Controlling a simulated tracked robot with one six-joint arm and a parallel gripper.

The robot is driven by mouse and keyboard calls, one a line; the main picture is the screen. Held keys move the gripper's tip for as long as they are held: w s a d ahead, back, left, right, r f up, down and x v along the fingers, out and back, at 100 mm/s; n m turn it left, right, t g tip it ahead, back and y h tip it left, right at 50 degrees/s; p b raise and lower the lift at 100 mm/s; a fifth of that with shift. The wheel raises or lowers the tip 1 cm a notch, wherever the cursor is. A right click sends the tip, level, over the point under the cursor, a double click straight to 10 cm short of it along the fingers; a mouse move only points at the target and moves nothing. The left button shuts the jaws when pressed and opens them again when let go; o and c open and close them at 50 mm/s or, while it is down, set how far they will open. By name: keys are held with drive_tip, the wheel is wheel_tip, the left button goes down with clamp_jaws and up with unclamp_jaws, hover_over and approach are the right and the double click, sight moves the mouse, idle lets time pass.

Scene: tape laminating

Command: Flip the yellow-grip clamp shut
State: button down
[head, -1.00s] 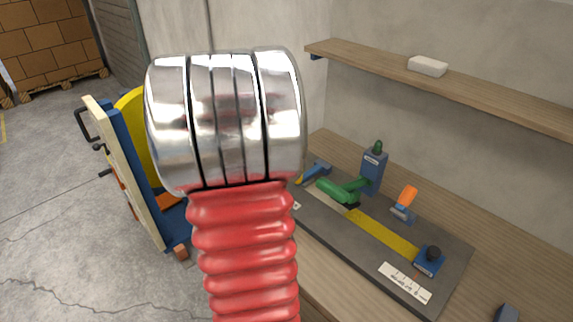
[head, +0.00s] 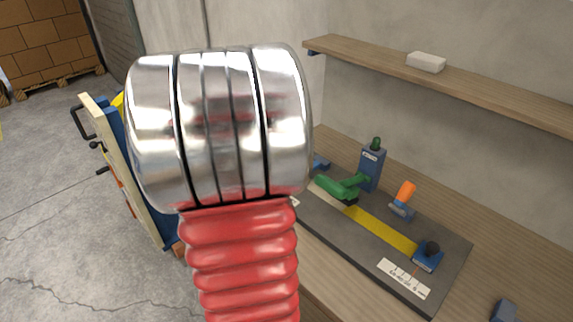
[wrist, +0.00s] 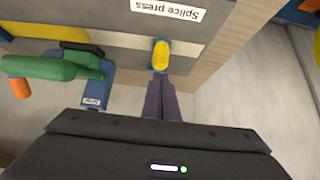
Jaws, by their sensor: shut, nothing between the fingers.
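The yellow-grip clamp (wrist: 161,54) shows in the wrist view near the top middle, its yellow grip at the edge of the dark board (wrist: 125,45). My gripper (wrist: 160,80) is shut and empty, its dark fingertips right at the near end of the yellow grip. I cannot tell whether they touch it. In the head view only a blue part of the clamp (head: 321,163) shows at the board's far left end; its yellow grip and my gripper are hidden behind my arm. How far the clamp is folded is unclear.
A green-handled press (head: 337,189) stands beside the clamp, with a blue post (head: 372,168) behind. An orange-grip clamp (head: 404,195) stands upright farther right. A yellow strip (head: 380,229) lies along the board. A shelf (head: 470,87) overhangs the bench.

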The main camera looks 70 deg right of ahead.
drive_tip(key=w+a+r, duration=0.2)
drive_tip(key=w+a, duration=0.2)
drive_tip(key=a, duration=0.4)
drive_tip(key=shift+w+a+r, duration=0.15)
drive_tip(key=shift+a, duration=0.1)
drive_tip(key=shift+n, duration=0.3)
drive_tip(key=w+a+f+n+t+y, duration=0.1)
drive_tip(key=w+a+n+t+y, duration=0.15)
drive_tip(key=a+n, duration=0.6)
drive_tip(key=w+a+f+n+t+y, duration=0.15)
drive_tip(key=w+a+n, duration=0.35)
drive_tip(key=a, duration=0.6)
drive_tip(key=a+r+n+t+y, duration=0.1)
drive_tip(key=a+r+n, duration=0.1)
drive_tip(key=a, duration=0.6)
drive_tip(key=w+a+r+n+t+y, duration=0.1)
drive_tip(key=a+r+n+t, duration=0.1)
drive_tip(key=a+n, duration=0.2)
drive_tip(key=a+r+n+t+y, duration=0.1)
drive_tip(key=a+r+n+t, duration=0.1)
drive_tip(key=a, duration=0.9)
drive_tip(key=shift+w+a+n, duration=0.25)
drive_tip(key=shift+a+n, duration=0.1)
drive_tip(key=shift+n, duration=0.3)
